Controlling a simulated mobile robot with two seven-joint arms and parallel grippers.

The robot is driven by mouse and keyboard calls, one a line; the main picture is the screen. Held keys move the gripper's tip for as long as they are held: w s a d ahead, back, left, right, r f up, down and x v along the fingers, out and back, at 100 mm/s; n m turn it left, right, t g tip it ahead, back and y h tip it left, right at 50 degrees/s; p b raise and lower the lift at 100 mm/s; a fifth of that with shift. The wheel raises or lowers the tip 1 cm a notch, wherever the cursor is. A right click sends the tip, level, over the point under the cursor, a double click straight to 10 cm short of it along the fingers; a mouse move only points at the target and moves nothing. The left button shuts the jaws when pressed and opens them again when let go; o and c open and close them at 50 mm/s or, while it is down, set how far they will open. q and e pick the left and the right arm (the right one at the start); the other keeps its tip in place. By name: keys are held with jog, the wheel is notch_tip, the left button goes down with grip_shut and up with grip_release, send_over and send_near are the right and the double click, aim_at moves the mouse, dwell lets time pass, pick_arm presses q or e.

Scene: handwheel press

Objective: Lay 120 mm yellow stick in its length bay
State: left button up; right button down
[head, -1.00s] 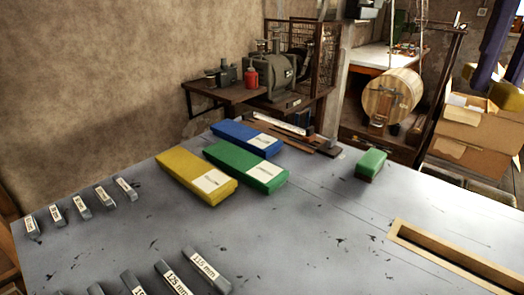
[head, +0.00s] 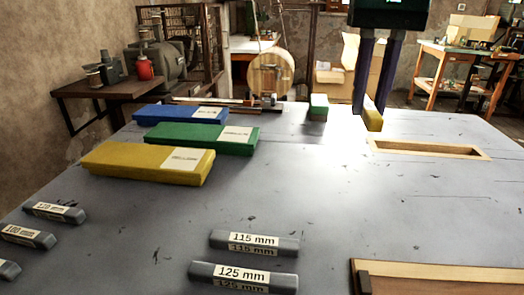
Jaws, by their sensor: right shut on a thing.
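My right gripper (head: 367,108) comes down from the top of the head view, right of centre. Its two dark fingers are shut on a yellow stick (head: 374,118), seen nearly end-on, above the far part of the table. The length cannot be read. Grey label blocks mark lengths: one reads 115 mm (head: 254,243), one in front reads 125 mm (head: 243,277). A column of smaller-looking label blocks (head: 54,212) stands at the left; their numbers are hard to read. No block clearly reads 120 mm. My left gripper is not in view.
Yellow (head: 148,161), green (head: 205,138) and blue (head: 180,115) labelled slabs lie at the back left. A wooden frame (head: 430,149) lies right, a brown wooden tray (head: 445,272) front right. The table's middle is clear.

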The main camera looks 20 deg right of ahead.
aim_at(347, 197)
notch_tip(347, 197, down, 14)
jog(key=shift+f+b, duration=0.1)
jog(key=shift+b, duration=0.8)
jog(key=c, duration=0.8)
grip_release()
